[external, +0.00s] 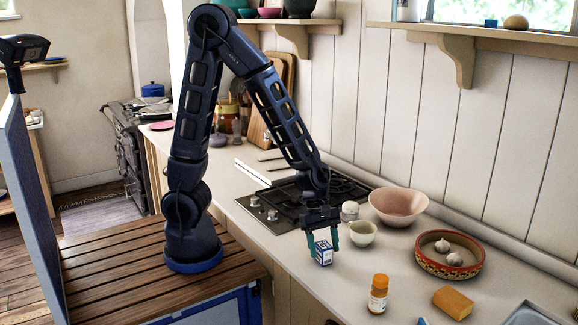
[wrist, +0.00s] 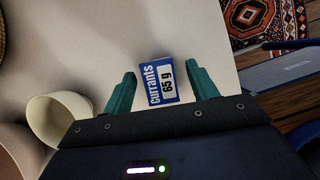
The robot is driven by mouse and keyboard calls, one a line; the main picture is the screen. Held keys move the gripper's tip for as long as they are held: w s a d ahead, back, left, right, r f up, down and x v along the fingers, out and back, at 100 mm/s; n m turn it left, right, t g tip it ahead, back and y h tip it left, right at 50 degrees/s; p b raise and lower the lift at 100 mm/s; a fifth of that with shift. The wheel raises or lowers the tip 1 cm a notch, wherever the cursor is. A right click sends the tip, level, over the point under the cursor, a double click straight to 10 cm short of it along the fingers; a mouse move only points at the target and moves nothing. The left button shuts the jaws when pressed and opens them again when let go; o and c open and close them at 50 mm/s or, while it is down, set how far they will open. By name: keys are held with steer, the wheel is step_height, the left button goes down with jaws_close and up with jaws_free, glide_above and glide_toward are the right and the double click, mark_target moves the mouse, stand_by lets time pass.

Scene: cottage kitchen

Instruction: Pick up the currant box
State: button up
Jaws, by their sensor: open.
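The currant box (external: 324,252) is a small blue and white box standing on the pale counter in the external view. In the wrist view the box (wrist: 160,83) shows the words "currants" and "65 g". My gripper (external: 322,240) points down at the box, with its teal fingers apart. In the wrist view the box lies between the fingers of my gripper (wrist: 162,86), with a gap on each side.
A pale green cup (external: 362,234) stands just right of the box, with a white jar (external: 350,211) and a pink bowl (external: 398,207) behind. An orange-labelled bottle (external: 378,294), a sponge-like block (external: 453,302) and a patterned dish (external: 424,264) are further right. The hob (external: 290,206) is behind left.

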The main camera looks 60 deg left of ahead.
steer(key=shift+x, duration=1.05)
steer(key=c, duration=1.1)
steer(key=shift+r, duration=0.1)
